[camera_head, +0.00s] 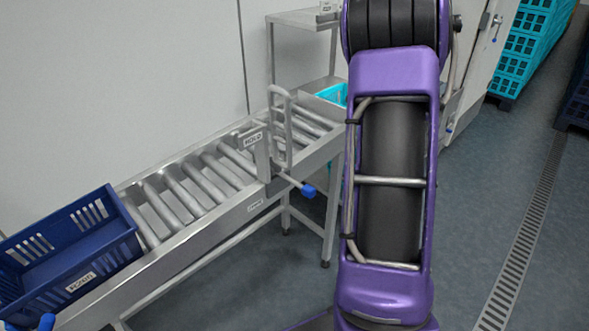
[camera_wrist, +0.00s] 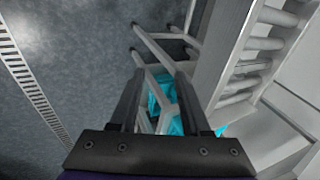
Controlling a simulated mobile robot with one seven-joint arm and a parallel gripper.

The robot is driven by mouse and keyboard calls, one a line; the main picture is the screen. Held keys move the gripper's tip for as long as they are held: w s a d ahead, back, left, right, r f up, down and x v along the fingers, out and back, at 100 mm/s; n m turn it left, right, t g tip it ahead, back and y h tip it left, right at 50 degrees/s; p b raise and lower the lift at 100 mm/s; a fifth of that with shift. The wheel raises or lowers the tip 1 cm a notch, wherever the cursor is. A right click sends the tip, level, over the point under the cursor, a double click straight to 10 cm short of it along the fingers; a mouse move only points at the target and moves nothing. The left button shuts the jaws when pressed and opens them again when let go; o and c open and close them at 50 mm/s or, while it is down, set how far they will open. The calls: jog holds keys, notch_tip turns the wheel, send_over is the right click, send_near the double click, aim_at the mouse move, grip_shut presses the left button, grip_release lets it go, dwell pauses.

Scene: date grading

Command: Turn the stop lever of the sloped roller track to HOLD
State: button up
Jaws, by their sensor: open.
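The sloped roller track (camera_head: 215,215) runs from the upper middle down to the lower left in the head view. Its stop lever (camera_head: 307,190) has a blue knob and points down and right from the track's near side. The HOLD plate (camera_head: 252,139) is above and left of the lever; a second, unreadable plate (camera_head: 257,204) is lower on the side rail. A grey upright hoop (camera_head: 281,125) stands by the lever. My gripper (camera_wrist: 160,75) is open and empty in the wrist view, above the track's legs. The lever is not clearly visible there.
A dark blue crate (camera_head: 128,229) sits at the track's low end. A turquoise crate (camera_head: 330,92) is at the high end, partly behind my purple arm. Stacked turquoise crates (camera_head: 520,45) stand at the back right. The floor beside the drain grate (camera_head: 530,215) is clear.

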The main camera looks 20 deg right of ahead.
jog(key=s+a+f+m+y, duration=0.4)
jog(key=s+f, duration=0.2)
jog(key=f, duration=0.2)
jog(key=m+t+y, duration=0.2)
jog(key=m+t, duration=1)
jog(key=m, duration=0.2)
send_near(296, 182)
jog(key=b+x, duration=0.1)
jog(key=x, duration=0.9)
jog(key=shift+f+b, duration=0.2)
jog(key=shift+b, duration=0.1)
grip_shut()
